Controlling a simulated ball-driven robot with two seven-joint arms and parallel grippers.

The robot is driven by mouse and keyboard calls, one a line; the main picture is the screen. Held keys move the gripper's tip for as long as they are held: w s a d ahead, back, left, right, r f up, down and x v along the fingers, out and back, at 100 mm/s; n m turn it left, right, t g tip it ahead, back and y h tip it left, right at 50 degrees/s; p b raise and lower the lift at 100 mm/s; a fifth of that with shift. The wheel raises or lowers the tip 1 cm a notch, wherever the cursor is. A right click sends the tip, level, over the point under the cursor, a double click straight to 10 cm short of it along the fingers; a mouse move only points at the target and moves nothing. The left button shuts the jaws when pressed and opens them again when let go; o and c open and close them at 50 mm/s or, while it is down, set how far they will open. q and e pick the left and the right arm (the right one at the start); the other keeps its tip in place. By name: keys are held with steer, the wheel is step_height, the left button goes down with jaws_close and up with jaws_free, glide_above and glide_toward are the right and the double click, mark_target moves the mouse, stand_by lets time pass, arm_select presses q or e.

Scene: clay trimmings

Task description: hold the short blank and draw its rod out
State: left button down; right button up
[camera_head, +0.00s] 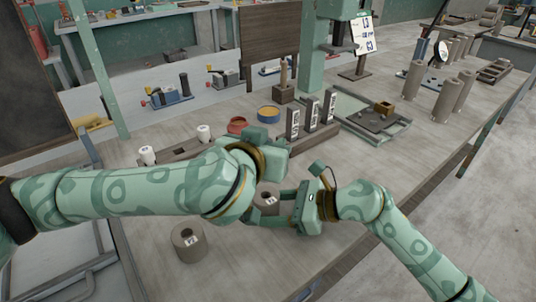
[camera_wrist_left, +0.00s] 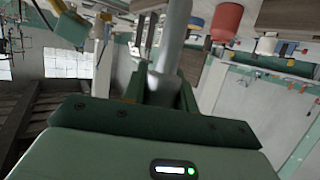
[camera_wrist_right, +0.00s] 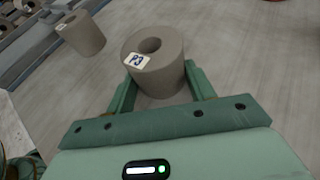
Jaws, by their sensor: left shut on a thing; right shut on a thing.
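The short blank (camera_head: 266,201) is a squat grey-brown cylinder. In the right wrist view the blank (camera_wrist_right: 158,73) has a label reading P3 and a dark, empty-looking hole in its top. My right gripper (camera_head: 281,207) is shut around its lower side, one finger on each side. My left gripper (camera_head: 274,156) is above and beyond the blank. In the left wrist view it is shut on a smooth grey rod (camera_wrist_left: 171,48), clear of the blank. The rod is hidden behind my arm and gripper in the head view.
Another holed blank (camera_head: 188,243) stands at the near left. Three dark labelled uprights (camera_head: 311,114), a red bowl (camera_head: 238,125) and an ochre-and-blue bowl (camera_head: 268,114) stand beyond my grippers. A tray (camera_head: 395,131) lies farther right. Bare bench lies around the held blank.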

steer(key=o, duration=1.2)
